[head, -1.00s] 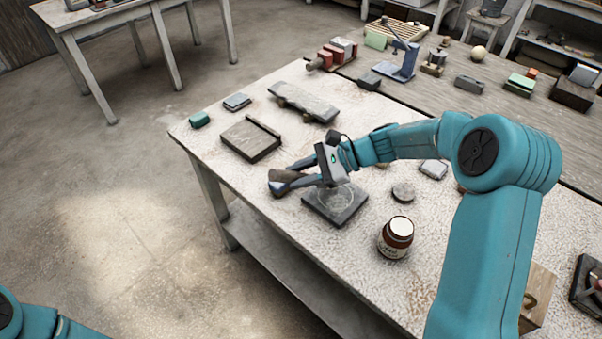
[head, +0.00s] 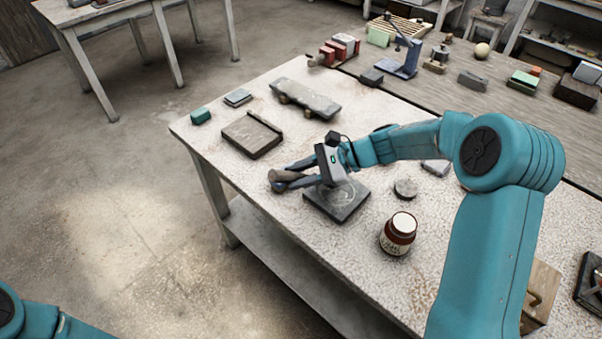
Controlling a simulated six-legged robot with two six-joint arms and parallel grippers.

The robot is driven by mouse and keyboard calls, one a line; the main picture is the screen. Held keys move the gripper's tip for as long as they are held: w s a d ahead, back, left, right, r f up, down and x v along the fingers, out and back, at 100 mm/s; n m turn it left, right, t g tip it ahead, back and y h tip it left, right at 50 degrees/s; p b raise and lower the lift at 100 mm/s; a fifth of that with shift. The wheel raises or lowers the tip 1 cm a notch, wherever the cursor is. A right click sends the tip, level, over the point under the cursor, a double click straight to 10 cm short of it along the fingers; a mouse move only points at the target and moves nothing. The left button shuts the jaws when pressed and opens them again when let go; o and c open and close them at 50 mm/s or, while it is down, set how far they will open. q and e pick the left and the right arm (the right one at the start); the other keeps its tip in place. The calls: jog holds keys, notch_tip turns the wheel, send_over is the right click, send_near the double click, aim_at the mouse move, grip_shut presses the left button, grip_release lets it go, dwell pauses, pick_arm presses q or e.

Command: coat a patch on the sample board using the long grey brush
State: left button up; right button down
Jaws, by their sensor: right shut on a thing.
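My right gripper (head: 279,182) reaches in from the right over the near table. It is shut on a brown-grey rounded piece (head: 283,174), mostly covered by the fingers. I cannot tell whether this is the long grey brush. Below the hand lies a dark square slab (head: 340,208) with a pale ring-like mark, partly hidden by the hand. A brown board with a raised bar (head: 250,137) lies flat beyond the fingers, apart from them. I cannot tell which is the sample board. My left gripper is out of view; only part of that arm shows at bottom left.
A brown jar with a pale lid (head: 398,232) and a grey disc (head: 405,189) stand right of the slab. A long grey piece on two supports (head: 305,100), a green block (head: 200,116) and a small grey block (head: 238,97) lie farther back. The table's front-left strip is clear.

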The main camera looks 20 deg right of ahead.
jog(key=shift+s+a, duration=0.35)
jog(key=shift+a, duration=0.45)
jog(key=shift+w+d, duration=0.25)
jog(key=shift+d, duration=0.3)
jog(key=shift+w+d+p, duration=0.25)
jog(key=shift+w+d, duration=0.05)
jog(key=shift+d, duration=0.45)
jog(key=shift+w+d+p, duration=0.2)
jog(key=shift+w+d, duration=0.1)
jog(key=shift+d, duration=0.45)
jog(key=shift+s+a+b, duration=0.25)
jog(key=shift+s+a, duration=0.05)
jog(key=shift+a, duration=0.4)
jog(key=shift+s+a+b, duration=0.2)
jog(key=shift+s+a, duration=0.05)
jog(key=shift+a, duration=0.45)
jog(key=shift+s+a+b, duration=0.25)
jog(key=shift+s+a, duration=0.05)
jog(key=shift+a, duration=0.4)
jog(key=shift+w+d+p, duration=0.25)
jog(key=shift+w+d, duration=0.05)
jog(key=shift+d, duration=0.4)
jog(key=shift+w+d+p, duration=0.25)
jog(key=shift+w+d, duration=0.05)
jog(key=shift+d, duration=0.45)
jog(key=shift+w+d+p, duration=0.25)
jog(key=shift+w+d, duration=0.05)
jog(key=shift+d, duration=0.4)
jog(key=shift+s+a, duration=0.1)
jog(key=shift+a, duration=0.05)
